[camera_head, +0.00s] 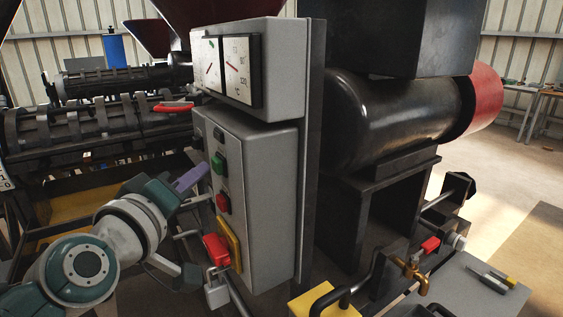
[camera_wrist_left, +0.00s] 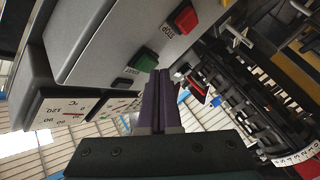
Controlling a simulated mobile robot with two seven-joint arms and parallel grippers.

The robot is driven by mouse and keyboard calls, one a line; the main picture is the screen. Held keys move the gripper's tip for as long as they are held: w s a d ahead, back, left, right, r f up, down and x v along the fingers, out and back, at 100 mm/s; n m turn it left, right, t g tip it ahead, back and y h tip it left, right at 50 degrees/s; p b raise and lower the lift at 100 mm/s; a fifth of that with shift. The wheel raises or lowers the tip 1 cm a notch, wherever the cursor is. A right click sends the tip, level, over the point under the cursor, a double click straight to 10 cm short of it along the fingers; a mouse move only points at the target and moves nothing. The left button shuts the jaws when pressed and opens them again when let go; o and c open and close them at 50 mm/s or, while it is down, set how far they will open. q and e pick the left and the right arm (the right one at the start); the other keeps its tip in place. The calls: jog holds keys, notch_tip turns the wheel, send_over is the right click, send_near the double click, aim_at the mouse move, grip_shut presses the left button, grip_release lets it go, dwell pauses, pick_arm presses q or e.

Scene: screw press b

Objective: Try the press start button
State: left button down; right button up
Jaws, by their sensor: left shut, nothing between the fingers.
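The grey control box (camera_head: 268,200) carries a green button (camera_head: 218,162) with a red button (camera_head: 223,202) below it. In the left wrist view the green button (camera_wrist_left: 146,61) lies just beyond the fingertips and the red button (camera_wrist_left: 186,18) is further off. My left gripper (camera_head: 204,169) has purple fingers, shut and empty, with the tips close beside the green button. Whether they touch it I cannot tell. In the left wrist view the closed fingers (camera_wrist_left: 164,78) point toward the panel. My right gripper is in neither view.
A red lockout piece (camera_head: 216,249) with a padlock (camera_head: 216,290) hangs below the buttons by a yellow plate (camera_head: 229,241). A gauge box (camera_head: 250,65) sits above. The dark screw barrel (camera_head: 90,125) is behind on the left. A brass valve (camera_head: 410,272) is at lower right.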

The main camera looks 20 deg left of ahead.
pick_arm(q)
jog(key=shift+w+d, duration=0.3)
jog(key=shift+w, duration=0.05)
dwell(0.7)
dwell(0.4)
jog(key=shift+s+a, duration=0.55)
jog(key=shift+s, duration=0.1)
jog(key=shift+s+a+p, duration=0.3)
jog(key=shift+s+a, duration=1.35)
jog(key=shift+s, duration=0.25)
dwell(1.0)
